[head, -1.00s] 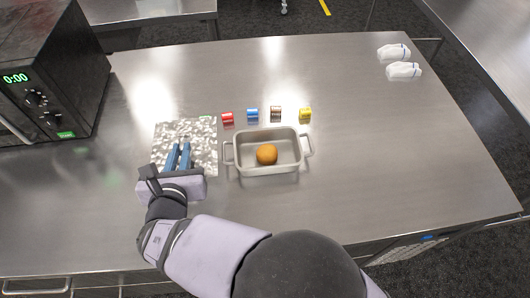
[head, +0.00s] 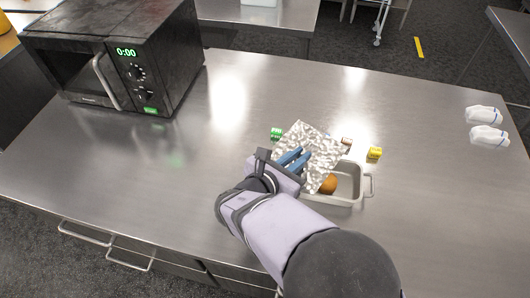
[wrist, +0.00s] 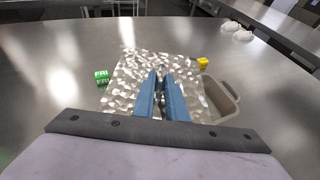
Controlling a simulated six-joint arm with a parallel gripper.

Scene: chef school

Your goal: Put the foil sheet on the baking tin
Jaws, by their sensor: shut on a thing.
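The foil sheet (head: 312,136) is a crinkled silver square. My gripper (head: 301,158) is shut on it near its front edge, with blue fingers; the sheet also shows in the wrist view (wrist: 135,75). The sheet looks raised and tilted, and overlaps the left and back part of the grey baking tin (head: 362,196) in the head view. I cannot tell whether it touches the tin. A round orange-brown food item (head: 328,184) in the tin is still visible. In the wrist view the tin (wrist: 233,100) shows at the right, partly behind the foil.
A green block (head: 276,133) stands left of the foil, and a brown block (head: 346,141) and a yellow block (head: 374,153) behind the tin. A black microwave (head: 125,60) stands at back left, white cloth-like items (head: 487,125) at far right.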

